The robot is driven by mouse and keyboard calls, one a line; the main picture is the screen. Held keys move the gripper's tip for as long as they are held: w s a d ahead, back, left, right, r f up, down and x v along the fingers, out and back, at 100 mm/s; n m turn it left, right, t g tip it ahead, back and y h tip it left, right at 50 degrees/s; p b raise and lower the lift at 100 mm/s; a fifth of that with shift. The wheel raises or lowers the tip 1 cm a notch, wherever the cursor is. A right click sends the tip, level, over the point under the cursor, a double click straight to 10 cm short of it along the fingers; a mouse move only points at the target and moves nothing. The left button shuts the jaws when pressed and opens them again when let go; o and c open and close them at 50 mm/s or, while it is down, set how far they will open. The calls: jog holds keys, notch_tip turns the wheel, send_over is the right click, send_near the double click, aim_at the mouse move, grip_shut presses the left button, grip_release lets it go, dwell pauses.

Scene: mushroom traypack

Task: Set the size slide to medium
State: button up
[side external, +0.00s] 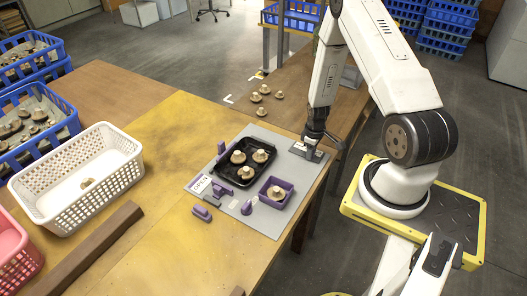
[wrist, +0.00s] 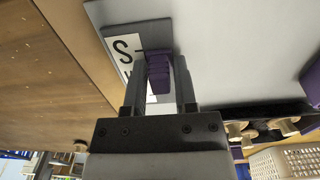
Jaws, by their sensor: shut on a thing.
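The size slide's purple knob (wrist: 160,72) shows in the wrist view, between my gripper's fingers (wrist: 160,88). My gripper is shut on it. A white label (wrist: 124,45) beside the knob carries a black letter S with a short mark level with it. Another letter below is partly hidden by a finger, so the slide's exact setting cannot be read. In the side view my gripper (side external: 311,143) is down at the far right corner of the grey board (side external: 262,222), over a small grey plate, and hides the knob there.
A black tray (side external: 229,185) with three mushrooms and a purple box (side external: 277,204) with one mushroom stand on the board. A purple knob (side external: 247,208) and other purple fittings are near the front. A white basket (side external: 75,205) and blue crates stand left. Several mushrooms lie behind the board.

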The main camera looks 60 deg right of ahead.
jog(key=shift+w, duration=1.2)
jog(key=o, duration=0.9)
jog(key=shift+o, duration=0.2)
jog(key=shift+r, duration=0.15)
jog(key=shift+r, duration=2.1)
